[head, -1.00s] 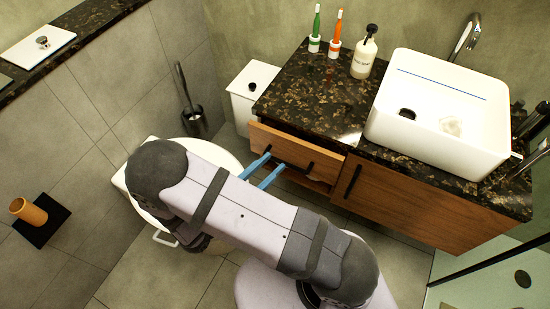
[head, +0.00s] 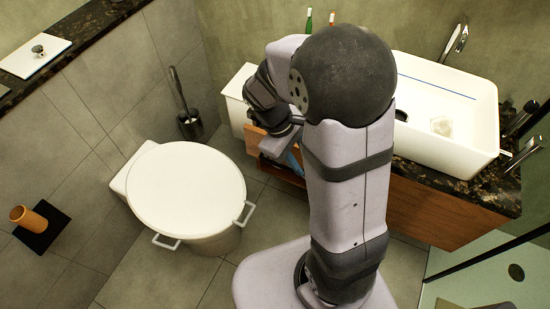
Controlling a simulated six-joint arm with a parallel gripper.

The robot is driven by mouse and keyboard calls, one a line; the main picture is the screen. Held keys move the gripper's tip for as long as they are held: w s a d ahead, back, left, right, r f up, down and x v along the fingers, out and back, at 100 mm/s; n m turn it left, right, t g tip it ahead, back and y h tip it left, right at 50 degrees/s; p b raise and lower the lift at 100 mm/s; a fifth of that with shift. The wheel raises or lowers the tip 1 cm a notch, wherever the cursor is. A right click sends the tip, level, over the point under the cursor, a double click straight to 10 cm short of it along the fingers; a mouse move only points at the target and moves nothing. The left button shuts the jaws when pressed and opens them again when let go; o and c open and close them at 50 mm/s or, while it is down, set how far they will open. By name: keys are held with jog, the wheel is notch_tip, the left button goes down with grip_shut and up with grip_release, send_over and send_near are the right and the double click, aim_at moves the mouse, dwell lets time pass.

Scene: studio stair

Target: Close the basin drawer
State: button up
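The basin cabinet (head: 430,205) is wooden with a dark speckled top and stands at the right. The wooden front of its left drawer (head: 256,138) shows only in part, at the left end of the cabinet. My arm covers the rest of it, and I cannot tell how far the drawer stands out. My gripper (head: 290,158) is at the drawer front, mostly hidden behind my wrist. Only a bit of blue finger shows, so I cannot see its opening or whether it touches the drawer.
A white basin (head: 450,115) sits on the cabinet top. A white bin (head: 238,95) stands at the cabinet's left. A toilet with closed lid (head: 185,190) and a toilet brush (head: 190,122) are further left. Floor is free between toilet and cabinet.

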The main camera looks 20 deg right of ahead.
jog(key=w+a+f+n+t+y, duration=0.1)
jog(key=w+a+n+t+y, duration=0.1)
jog(key=w+a, duration=0.3)
jog(key=shift+w+a+f+t+y, duration=0.3)
jog(key=shift+w+t, duration=0.3)
jog(key=shift+w, duration=0.3)
jog(key=shift+f, duration=0.1)
jog(key=shift+w+d+f+b, duration=0.15)
jog(key=shift+d+f+b, duration=0.1)
jog(key=shift+f, duration=0.9)
jog(key=shift+w+d+f+b, duration=0.15)
jog(key=shift+w+f+b, duration=0.05)
jog(key=shift+f, duration=1)
jog(key=shift+w+d+f+b, duration=0.15)
jog(key=shift+d+f+b, duration=0.1)
jog(key=shift+f, duration=0.9)
grip_shut()
